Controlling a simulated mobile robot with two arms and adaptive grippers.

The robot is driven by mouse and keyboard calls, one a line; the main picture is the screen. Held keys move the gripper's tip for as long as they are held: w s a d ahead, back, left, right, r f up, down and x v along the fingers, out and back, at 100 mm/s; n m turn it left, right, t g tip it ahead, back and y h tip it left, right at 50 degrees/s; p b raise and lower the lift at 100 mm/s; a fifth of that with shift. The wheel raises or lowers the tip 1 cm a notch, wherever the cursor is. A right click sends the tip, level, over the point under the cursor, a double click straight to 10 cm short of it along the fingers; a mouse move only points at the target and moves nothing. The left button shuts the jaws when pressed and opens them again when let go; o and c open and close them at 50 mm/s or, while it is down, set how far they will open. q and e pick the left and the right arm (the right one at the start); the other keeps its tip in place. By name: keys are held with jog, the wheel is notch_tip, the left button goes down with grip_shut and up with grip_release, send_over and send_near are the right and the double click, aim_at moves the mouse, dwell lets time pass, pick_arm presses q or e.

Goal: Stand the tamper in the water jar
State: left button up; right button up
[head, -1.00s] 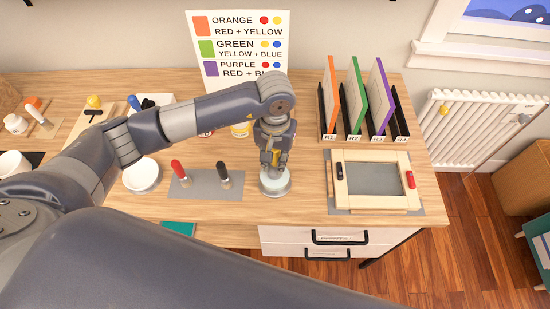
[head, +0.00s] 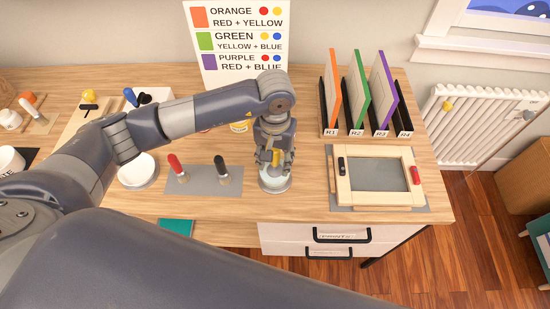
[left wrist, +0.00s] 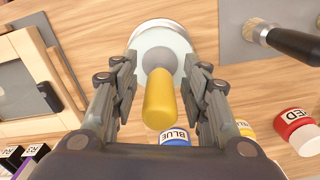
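The tamper, with a yellow handle (left wrist: 162,100) and a grey round end, stands in the water jar, its grey end inside the rim. The water jar (left wrist: 190,38) is a round, pale vessel; it also shows in the head view (head: 274,186) on the bench. My left gripper (left wrist: 160,68) is over the jar, with one finger on each side of the tamper. Gaps show between the fingers and the handle, so it looks open. In the head view my left gripper (head: 273,165) hides most of the tamper. My right gripper is not in view.
A grey mat (head: 204,188) with red- and black-handled brushes lies left of the jar. A wooden frame (head: 378,203) lies to the right, below a rack of coloured panels (head: 357,100). Paint jars (left wrist: 300,130) stand close behind my gripper.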

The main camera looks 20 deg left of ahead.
pick_arm(q)
notch_tip(320, 180, up, 12)
dwell(0.6)
dwell(0.5)
